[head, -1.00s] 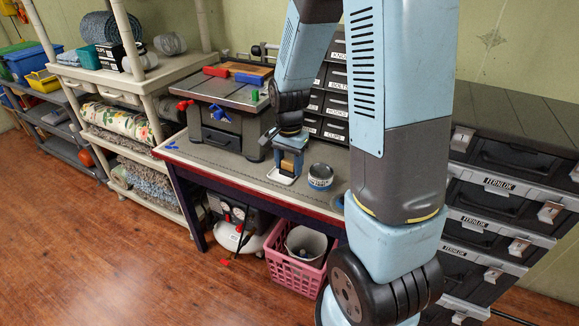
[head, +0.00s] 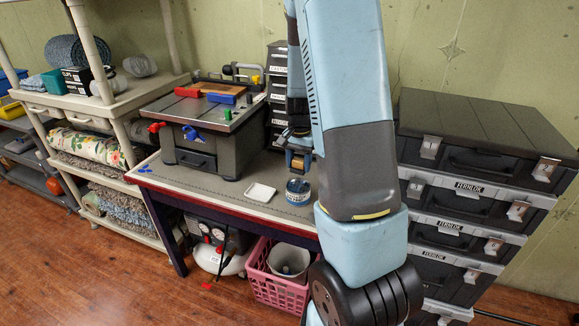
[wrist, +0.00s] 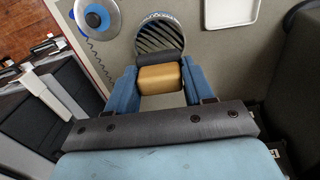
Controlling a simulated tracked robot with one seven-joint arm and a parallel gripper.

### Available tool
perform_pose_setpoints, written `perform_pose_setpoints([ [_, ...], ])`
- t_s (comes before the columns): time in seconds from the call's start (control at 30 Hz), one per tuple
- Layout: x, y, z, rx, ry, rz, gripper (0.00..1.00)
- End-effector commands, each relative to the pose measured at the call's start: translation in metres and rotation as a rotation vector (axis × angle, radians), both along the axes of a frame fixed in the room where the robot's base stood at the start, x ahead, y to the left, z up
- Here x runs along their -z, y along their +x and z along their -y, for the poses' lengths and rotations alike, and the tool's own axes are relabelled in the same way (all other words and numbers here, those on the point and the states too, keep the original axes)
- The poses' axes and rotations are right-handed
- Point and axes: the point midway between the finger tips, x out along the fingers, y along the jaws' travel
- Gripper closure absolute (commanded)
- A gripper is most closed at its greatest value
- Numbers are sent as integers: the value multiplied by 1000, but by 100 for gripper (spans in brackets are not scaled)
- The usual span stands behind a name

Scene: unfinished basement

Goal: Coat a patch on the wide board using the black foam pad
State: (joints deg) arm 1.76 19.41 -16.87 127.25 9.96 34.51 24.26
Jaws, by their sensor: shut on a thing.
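My gripper (head: 298,160) is shut on the foam pad, a tan block (wrist: 160,79) between its blue fingers in the wrist view. The pad's dark foam (wrist: 160,57) shows at its far end. The pad is held above the bench, close to a round open tin (head: 298,190). The tin also shows just past the foam in the wrist view (wrist: 160,36); whether they touch I cannot tell. A brown board (head: 222,87), seemingly the wide board, lies on the grey machine top to the left, between a red piece (head: 188,92) and a blue piece (head: 222,99).
A white tray (head: 260,192) lies on the bench, left of the tin; it is empty. A blue and silver round object (wrist: 97,18) with a coiled cord is near the tin. Drawers stand behind; stacked dark cases (head: 470,200) stand to the right.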

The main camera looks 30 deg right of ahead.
Motion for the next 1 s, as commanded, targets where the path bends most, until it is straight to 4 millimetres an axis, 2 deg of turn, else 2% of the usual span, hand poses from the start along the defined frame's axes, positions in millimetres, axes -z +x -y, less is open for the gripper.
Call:
perform_pose_setpoints([
  [0.6, 50, 0, 1, 2, -1, -1, 72],
  [1.0, 58, 0, 1, 1, 0, 0, 72],
])
